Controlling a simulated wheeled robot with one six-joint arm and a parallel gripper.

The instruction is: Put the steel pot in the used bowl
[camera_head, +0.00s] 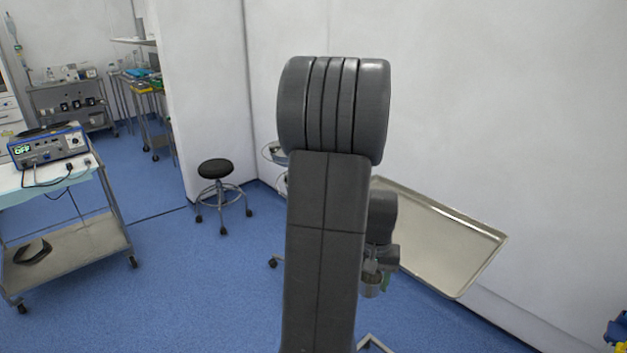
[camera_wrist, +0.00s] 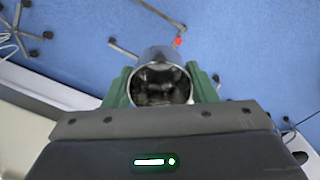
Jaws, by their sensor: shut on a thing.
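The steel pot (camera_wrist: 160,58) is a shiny cylinder seen end-on in the wrist view, with a dark inside. The green fingers of my gripper (camera_wrist: 161,88) are shut on its two sides. In the head view the pot (camera_head: 371,286) shows small below my arm's wrist, held above the floor, with a bit of green finger (camera_head: 385,282) beside it. A stand with a rounded, bowl-like top (camera_head: 272,153) is partly hidden behind my arm; I cannot tell if this is the used bowl.
A bare metal tray (camera_head: 450,245) stands right of my gripper by the wall. A black stool (camera_head: 216,170) is left of my arm. A cart (camera_head: 70,258) with a blue device (camera_head: 48,146) is at far left. Blue floor is open between the cart and my arm.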

